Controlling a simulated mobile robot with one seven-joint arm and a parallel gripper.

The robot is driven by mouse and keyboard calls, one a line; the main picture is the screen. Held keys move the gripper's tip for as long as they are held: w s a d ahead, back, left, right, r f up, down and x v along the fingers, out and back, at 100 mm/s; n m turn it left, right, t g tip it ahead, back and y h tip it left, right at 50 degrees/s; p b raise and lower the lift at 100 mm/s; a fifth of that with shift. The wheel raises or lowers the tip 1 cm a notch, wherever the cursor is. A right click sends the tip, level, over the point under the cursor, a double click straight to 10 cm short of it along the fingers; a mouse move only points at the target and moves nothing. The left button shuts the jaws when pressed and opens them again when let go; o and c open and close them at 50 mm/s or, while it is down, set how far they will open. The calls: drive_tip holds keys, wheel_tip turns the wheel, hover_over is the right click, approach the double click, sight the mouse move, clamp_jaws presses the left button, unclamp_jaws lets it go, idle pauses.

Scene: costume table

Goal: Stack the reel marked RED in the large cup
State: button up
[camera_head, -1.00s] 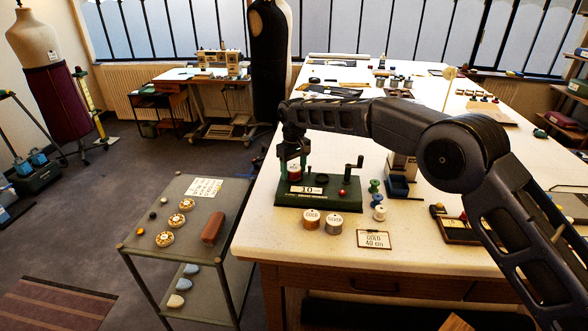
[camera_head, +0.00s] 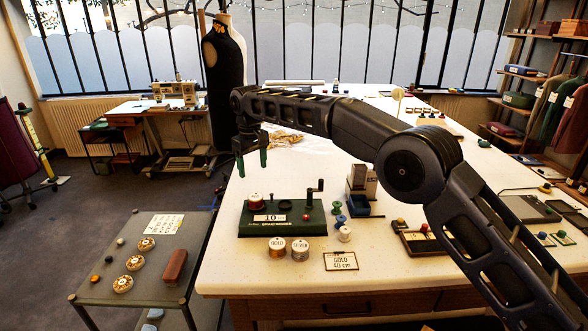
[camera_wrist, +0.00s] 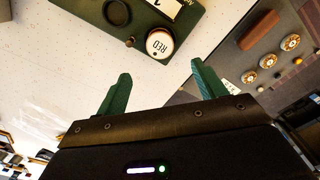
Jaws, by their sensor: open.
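The reel marked RED (camera_wrist: 159,43) stands upright on the green winder base (camera_wrist: 187,22), its white top label facing up. In the head view the reel (camera_head: 256,201) is at the left end of the base, behind a "10" card. A dark round ring (camera_wrist: 117,13) sits beside it on the base; I cannot tell whether this is the large cup. My gripper (camera_head: 251,160) is open and empty, above and behind the reel near the table's left edge. In the wrist view its green fingers (camera_wrist: 160,84) are apart, with the reel beyond them.
Gold (camera_head: 277,248) and silver (camera_head: 300,249) reels stand before the base, near a "GOLD 40 cm" card (camera_head: 340,261). Small spools (camera_head: 338,208) and a crank (camera_head: 314,196) are at right. A low grey trolley (camera_head: 150,285) holds patterned discs and a brown block.

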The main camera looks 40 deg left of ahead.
drive_tip(key=w+d+r+m, duration=0.2)
drive_tip(key=w+d+r, duration=0.6)
drive_tip(key=w, duration=0.4)
drive_tip(key=w+d+r+m, duration=0.1)
drive_tip(key=w+d+r, duration=0.4)
drive_tip(key=w+d, duration=0.5)
drive_tip(key=w+d+r+m+t, duration=0.1)
drive_tip(key=w+d+r+m, duration=0.3)
drive_tip(key=d, duration=0.6)
drive_tip(key=w+d+r+n+y, duration=0.1)
drive_tip(key=w+d+r, duration=0.1)
drive_tip(key=w+d, duration=0.5)
drive_tip(key=w+d+r+m+t, duration=0.1)
drive_tip(key=w+d+r+m, duration=0.15)
drive_tip(key=d, duration=0.95)
drive_tip(key=s+d+m+t, duration=0.1)
drive_tip(key=s+d+m, duration=0.1)
drive_tip(key=d, duration=1.2)
drive_tip(key=s+d+m, duration=0.2)
drive_tip(key=d, duration=1.3)
drive_tip(key=s+d+f+m, duration=0.2)
drive_tip(key=s+d+f, duration=0.4)
drive_tip(key=s+d, duration=0.2)
drive_tip(key=s+d+f+m+t+h, duration=0.1)
drive_tip(key=s+d+f+m, duration=0.2)
drive_tip(key=s+d+f, duration=0.3)
drive_tip(key=s+d, duration=0.3)
drive_tip(key=d, duration=0.2)
drive_tip(key=shift+s+d+f+t, duration=0.3)
drive_tip(key=shift+d, duration=0.05)
